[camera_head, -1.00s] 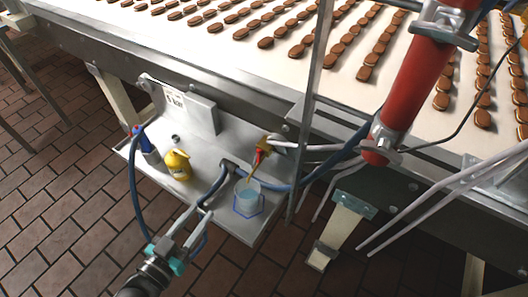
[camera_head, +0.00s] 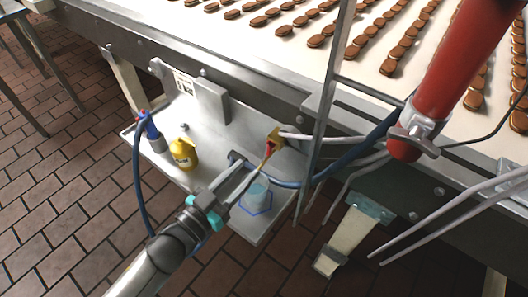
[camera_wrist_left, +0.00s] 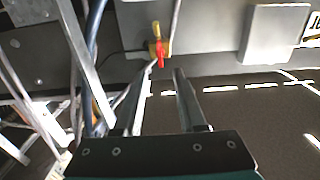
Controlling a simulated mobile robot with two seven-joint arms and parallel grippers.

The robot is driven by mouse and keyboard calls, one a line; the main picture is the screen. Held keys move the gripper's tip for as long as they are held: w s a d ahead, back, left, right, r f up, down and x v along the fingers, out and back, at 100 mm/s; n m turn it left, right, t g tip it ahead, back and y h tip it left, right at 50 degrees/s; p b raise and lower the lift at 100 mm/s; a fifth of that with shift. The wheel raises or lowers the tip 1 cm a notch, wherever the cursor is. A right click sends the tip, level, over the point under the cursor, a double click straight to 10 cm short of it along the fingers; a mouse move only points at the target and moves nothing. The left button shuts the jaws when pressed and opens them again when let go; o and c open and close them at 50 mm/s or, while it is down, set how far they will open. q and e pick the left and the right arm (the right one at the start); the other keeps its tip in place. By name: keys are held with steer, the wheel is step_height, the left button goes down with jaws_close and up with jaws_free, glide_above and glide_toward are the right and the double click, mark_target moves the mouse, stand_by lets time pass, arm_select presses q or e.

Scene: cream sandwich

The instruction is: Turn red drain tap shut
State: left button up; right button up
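The red drain tap (camera_head: 273,142) is a small red lever on a yellow brass valve (camera_head: 276,136) on the steel panel below the conveyor. In the left wrist view the red lever (camera_wrist_left: 157,43) hangs down just beyond the fingertips. My left gripper (camera_head: 254,161) reaches up from the lower left with its fingers pointing at the valve. In the left wrist view its fingers (camera_wrist_left: 164,70) stand apart with nothing between them. Contact with the lever cannot be told. My right gripper is not in view.
A steel post (camera_head: 325,110), hoses and a red cylinder (camera_head: 450,75) crowd the right.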

mark_target(267, 149)
arm_select(q)
steer(key=b+x, duration=0.1)
steer(key=x, duration=0.5)
steer(key=shift+w+d, duration=0.15)
steer(key=shift+w, duration=0.05)
steer(key=shift+x, duration=0.75)
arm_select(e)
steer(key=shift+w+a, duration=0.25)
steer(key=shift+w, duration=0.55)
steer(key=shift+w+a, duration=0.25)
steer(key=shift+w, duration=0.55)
arm_select(q)
jaws_close()
